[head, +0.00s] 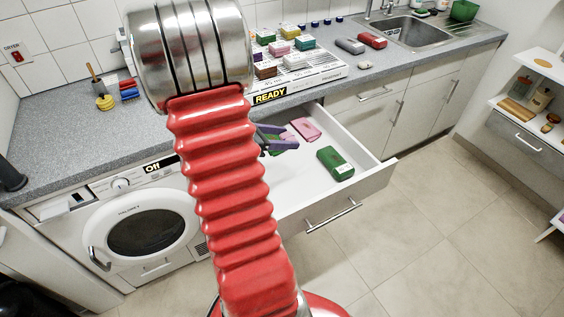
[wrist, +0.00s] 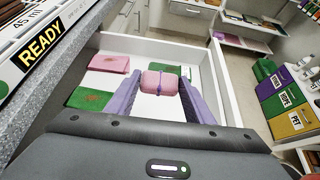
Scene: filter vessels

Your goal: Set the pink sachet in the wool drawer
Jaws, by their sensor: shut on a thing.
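I cannot tell whether the sachet touches the drawer floor. In the head view my gripper (head: 285,141) shows over the drawer (head: 352,196), partly behind my red arm, and the held sachet is not clearly seen. No wool label on the drawer is readable.
A flat pink piece (head: 306,129) and a green piece (head: 335,163) lie in the drawer. Another green piece (wrist: 90,98) lies by its counter side. The counter edge and READY sign (head: 270,96) are close above. Bare drawer floor shows between pieces.

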